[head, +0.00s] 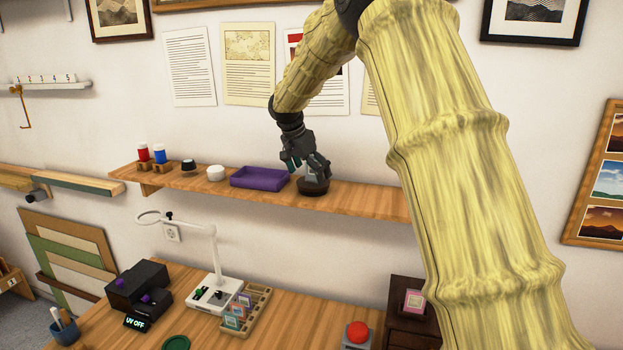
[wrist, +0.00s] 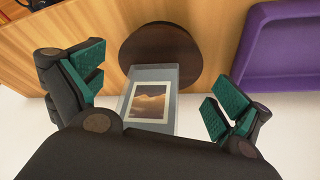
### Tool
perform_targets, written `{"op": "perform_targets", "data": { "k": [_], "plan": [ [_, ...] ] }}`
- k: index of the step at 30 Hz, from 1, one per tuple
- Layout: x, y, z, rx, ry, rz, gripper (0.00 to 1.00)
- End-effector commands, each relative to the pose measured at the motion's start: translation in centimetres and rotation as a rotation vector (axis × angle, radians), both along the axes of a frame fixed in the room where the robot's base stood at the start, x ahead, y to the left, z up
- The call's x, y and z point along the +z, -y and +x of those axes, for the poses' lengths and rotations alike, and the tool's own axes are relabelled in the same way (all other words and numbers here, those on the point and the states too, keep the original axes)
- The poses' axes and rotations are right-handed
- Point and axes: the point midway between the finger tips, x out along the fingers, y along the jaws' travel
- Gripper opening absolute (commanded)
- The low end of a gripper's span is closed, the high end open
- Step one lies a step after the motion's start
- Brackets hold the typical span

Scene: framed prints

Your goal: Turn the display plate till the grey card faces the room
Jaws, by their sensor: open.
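The display plate (wrist: 152,103) is a clear-edged upright slab on a round dark brown base (wrist: 165,48). In the wrist view, the side toward my camera carries a white-bordered sepia print of hills. No grey card can be made out; the plate's other side is hidden. In the head view the dark base (head: 313,189) stands on the wall shelf, with the plate mostly hidden behind my fingers. My gripper (head: 306,166) is over it, reaching down from above. In the wrist view my gripper (wrist: 157,90) is open, its green-padded fingers on either side of the plate, apart from it.
A purple tray (head: 260,178) is close beside the base on the shelf (head: 370,200). A white round pot (head: 216,173), a dark pot and red and blue bottles stand farther left. Below, the desk holds a magnifier lamp (head: 213,290), a card rack and a red button (head: 358,333).

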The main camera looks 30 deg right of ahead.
Motion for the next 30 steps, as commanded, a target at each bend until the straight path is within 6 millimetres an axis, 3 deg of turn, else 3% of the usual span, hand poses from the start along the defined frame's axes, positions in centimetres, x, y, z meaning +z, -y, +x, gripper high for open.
{"op": "perform_targets", "data": {
  "k": [6, 15, 30],
  "plan": [
    [3.9, -1.5, -0.2, 0.001, 0.002, -0.002, 1.0],
    [7.8, -3.0, -0.5, -0.001, -0.002, 0.002, 1.0],
    [8.7, -3.4, -0.7, -0.001, -0.005, 0.003, 1.0]
  ]
}}
